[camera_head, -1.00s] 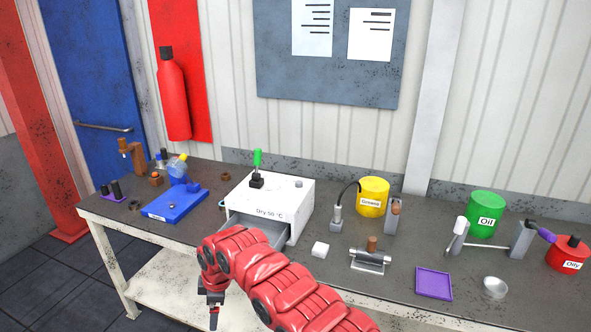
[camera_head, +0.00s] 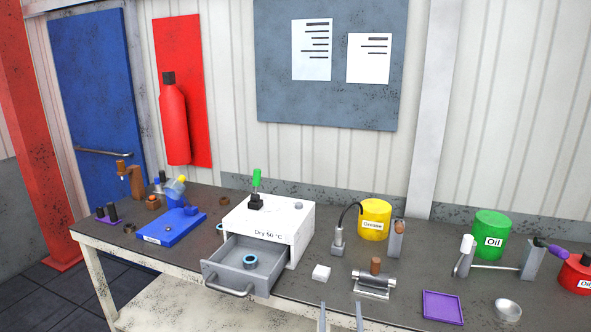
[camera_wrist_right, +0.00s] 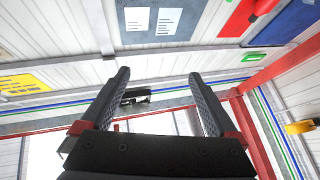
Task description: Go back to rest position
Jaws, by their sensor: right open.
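My right gripper (camera_head: 341,318) shows only as two grey fingertips at the bottom edge of the head view, apart and empty. In the right wrist view its fingers (camera_wrist_right: 160,98) stand wide open with nothing between them, pointing at the wall and roof. The fingertips are in front of the bench, right of the open drawer (camera_head: 222,271) and clear of it. My left gripper is not in view. The white dryer box (camera_head: 292,237) has its grey drawer pulled out, with a blue-rimmed ring (camera_head: 250,261) lying in it.
The drawer's handle (camera_head: 229,289) juts past the front edge.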

